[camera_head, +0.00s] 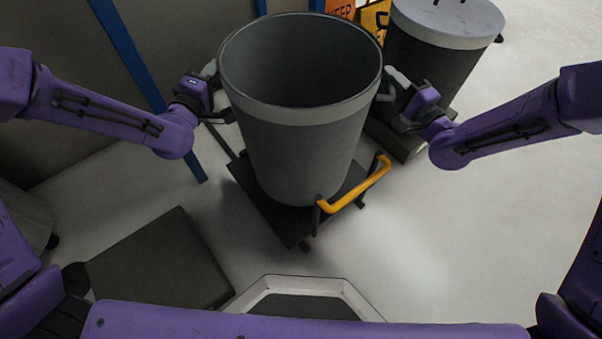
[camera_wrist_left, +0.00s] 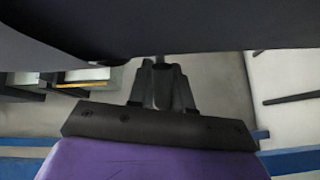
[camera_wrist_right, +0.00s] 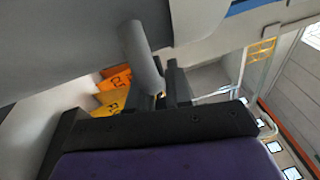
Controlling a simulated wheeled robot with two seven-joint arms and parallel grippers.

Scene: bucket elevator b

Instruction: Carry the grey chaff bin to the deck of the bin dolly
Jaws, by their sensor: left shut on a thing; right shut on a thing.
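The grey chaff bin (camera_head: 300,145) is upright and open at the top, with a pale band below its rim; it looks empty. It is over the dark deck of the bin dolly (camera_head: 275,218), which has a yellow handle (camera_head: 357,187). I cannot tell whether the bin's base touches the deck. My left gripper (camera_head: 213,92) is shut on the bin's left side handle; its fingers show in the left wrist view (camera_wrist_left: 165,85). My right gripper (camera_head: 393,92) is shut on the right side handle, a grey bar (camera_wrist_right: 140,55) in the right wrist view.
A second, lidded bin (camera_head: 432,55) stands behind on the right, near orange and yellow signs (camera_head: 372,18). A blue post (camera_head: 145,80) is at the left. A dark flat block (camera_head: 160,265) lies front left. The floor at right is clear.

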